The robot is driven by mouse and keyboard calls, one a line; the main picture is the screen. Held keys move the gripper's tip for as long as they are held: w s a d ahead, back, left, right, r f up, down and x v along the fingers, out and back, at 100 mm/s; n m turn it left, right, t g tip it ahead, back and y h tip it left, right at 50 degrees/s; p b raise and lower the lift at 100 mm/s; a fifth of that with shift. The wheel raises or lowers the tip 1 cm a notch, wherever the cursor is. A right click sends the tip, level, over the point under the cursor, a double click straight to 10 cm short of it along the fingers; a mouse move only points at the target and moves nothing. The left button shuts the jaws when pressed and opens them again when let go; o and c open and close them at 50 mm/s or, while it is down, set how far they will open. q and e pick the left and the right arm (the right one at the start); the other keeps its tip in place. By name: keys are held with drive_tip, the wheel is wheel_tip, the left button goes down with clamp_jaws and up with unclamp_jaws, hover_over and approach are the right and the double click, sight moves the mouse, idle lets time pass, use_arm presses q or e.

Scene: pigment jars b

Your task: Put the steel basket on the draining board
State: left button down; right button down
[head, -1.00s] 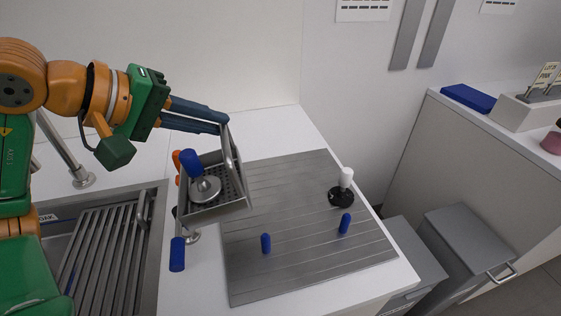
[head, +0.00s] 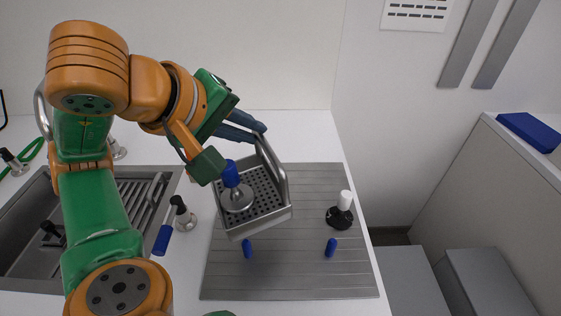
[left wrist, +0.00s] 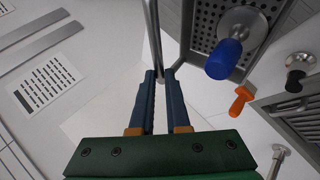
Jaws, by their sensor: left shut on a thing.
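My left gripper (head: 262,134) is shut on the basket's handle and holds the basket up over the left part of the draining board. In the left wrist view the fingers (left wrist: 162,75) close on the handle bar, with the basket (left wrist: 207,22) at upper right. The draining board (head: 310,275) is a grey ribbed sheet on the white counter; the basket hides part of it. My right gripper is not in view.
Two blue pegs (head: 330,247) (head: 247,248) and a black-based, white-topped item (head: 340,211) stand on the board. A sink (head: 25,245) is at left, with a blue-handled item (head: 162,240) beside it.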

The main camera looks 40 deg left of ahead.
use_arm(q)
drive_tip(key=w+a+f+b, duration=0.5)
drive_tip(key=w+a+f, duration=0.1)
drive_tip(key=w+f, duration=0.6)
drive_tip(key=shift+w+f, duration=0.15)
drive_tip(key=shift+f, duration=0.35)
drive_tip(key=c, duration=0.9)
unclamp_jaws()
drive_tip(key=shift+r, duration=0.1)
drive_tip(key=b+v, duration=0.1)
drive_tip(key=v, duration=1.1)
drive_tip(key=shift+a, duration=0.1)
